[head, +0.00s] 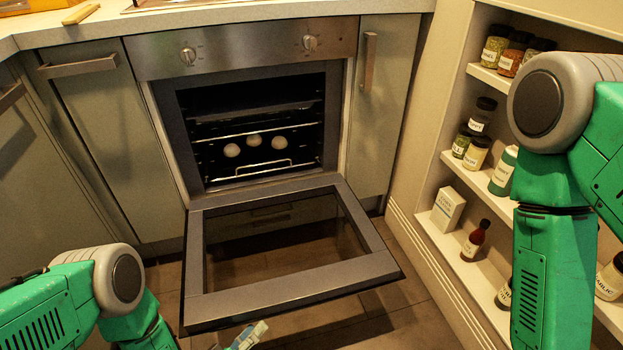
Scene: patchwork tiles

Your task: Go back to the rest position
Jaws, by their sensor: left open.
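My left arm comes in at the lower left, and the tip of my left gripper (247,336) shows at the bottom edge, in front of the open oven door (290,292). The gripper is open, with nothing seen in it; most of it is cut off by the frame. My right arm stands at the right side, bent downward in front of the shelves. Its gripper is below the picture. The oven (165,100) is built into the cabinets, its door folded down flat. Three pale round items (254,140) sit on a rack inside.
Spice jars (495,46), bottles and a white box (447,208) fill the shelves (455,165) on the right, close behind my right arm. A counter (230,14) runs above the oven. Tiled floor (415,290) is clear between the door and the shelves.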

